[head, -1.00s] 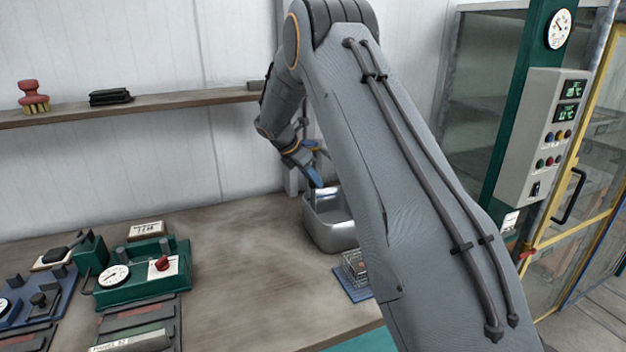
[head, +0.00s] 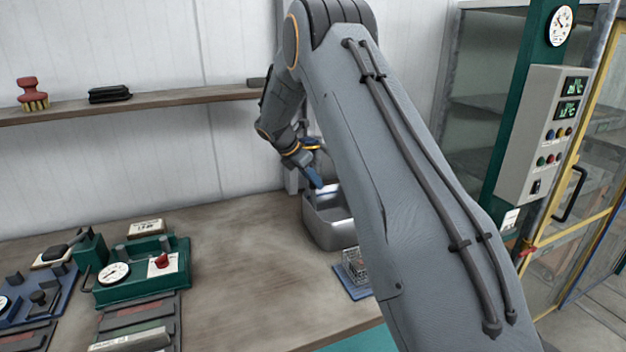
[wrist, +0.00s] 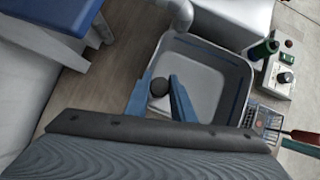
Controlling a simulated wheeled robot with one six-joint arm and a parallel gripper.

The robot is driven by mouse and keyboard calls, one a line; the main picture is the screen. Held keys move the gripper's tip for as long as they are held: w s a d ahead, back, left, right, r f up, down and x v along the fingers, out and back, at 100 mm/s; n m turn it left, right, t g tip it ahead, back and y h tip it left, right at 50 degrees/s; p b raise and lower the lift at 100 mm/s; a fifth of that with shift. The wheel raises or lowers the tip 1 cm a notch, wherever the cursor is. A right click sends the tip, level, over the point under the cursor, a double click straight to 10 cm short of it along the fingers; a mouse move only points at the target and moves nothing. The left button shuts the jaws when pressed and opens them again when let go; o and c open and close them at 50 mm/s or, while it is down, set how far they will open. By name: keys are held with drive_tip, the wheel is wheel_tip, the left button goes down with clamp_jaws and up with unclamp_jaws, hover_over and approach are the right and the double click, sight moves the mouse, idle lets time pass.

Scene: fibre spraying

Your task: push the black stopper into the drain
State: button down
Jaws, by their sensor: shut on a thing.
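The metal sink basin (head: 330,222) stands at the back of the bench, partly hidden by my arm in the head view. It also shows in the wrist view (wrist: 218,55). My gripper (head: 314,177) reaches over the basin with its blue fingers pointing down. In the wrist view my gripper (wrist: 159,88) is shut on the round black stopper (wrist: 160,86), which shows between the fingertips against the basin. The drain opening cannot be made out, and I cannot tell how high the stopper is above the basin floor.
A small wire basket on a blue mat (head: 354,292) sits in front of the basin. A green gauge device (head: 140,283) stands on the bench at left. A shelf (head: 180,99) runs along the wall. The bench middle is clear.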

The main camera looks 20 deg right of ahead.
drive_tip(key=shift+f, duration=0.8)
drive_tip(key=c, duration=1.4)
unclamp_jaws()
drive_tip(key=shift+c, duration=0.2)
drive_tip(key=shift+r+b, duration=0.1)
drive_tip(key=shift+b, duration=0.2)
drive_tip(key=b+v, duration=0.2)
drive_tip(key=v, duration=0.5)
drive_tip(key=shift+a+r+b, duration=0.2)
drive_tip(key=shift+b, duration=0.1)
